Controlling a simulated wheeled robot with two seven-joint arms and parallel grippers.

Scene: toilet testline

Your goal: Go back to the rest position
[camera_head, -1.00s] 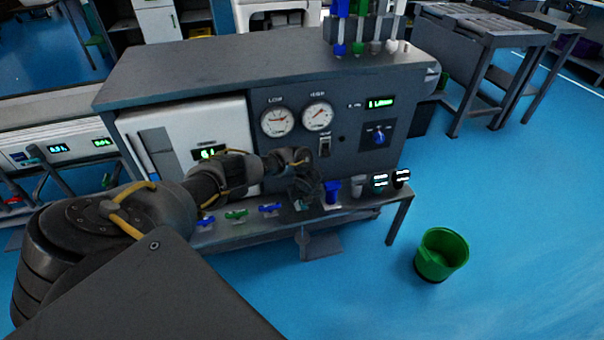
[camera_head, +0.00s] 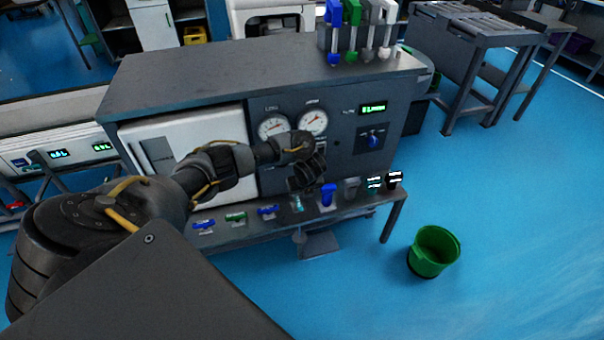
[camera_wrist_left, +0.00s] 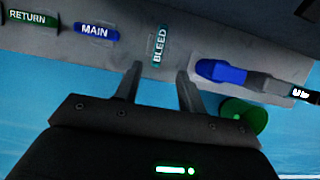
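My left arm reaches in from the left in the head view. Its gripper (camera_head: 302,188) hangs above the shelf in front of the grey test panel (camera_head: 345,140). In the left wrist view the two fingers of my left gripper (camera_wrist_left: 157,86) are apart with nothing between them. They point toward the teal BLEED valve (camera_wrist_left: 159,46) and do not appear to hold it. The blue MAIN valve (camera_wrist_left: 96,31) and the green RETURN valve (camera_wrist_left: 32,19) are to its left. My right gripper is not in view.
A blue handle (camera_head: 328,194) and dark items with lit labels stand on the shelf (camera_head: 350,203) right of the gripper. Two gauges (camera_head: 273,127) sit close behind the arm. A green bucket (camera_head: 434,251) stands on the clear blue floor at right.

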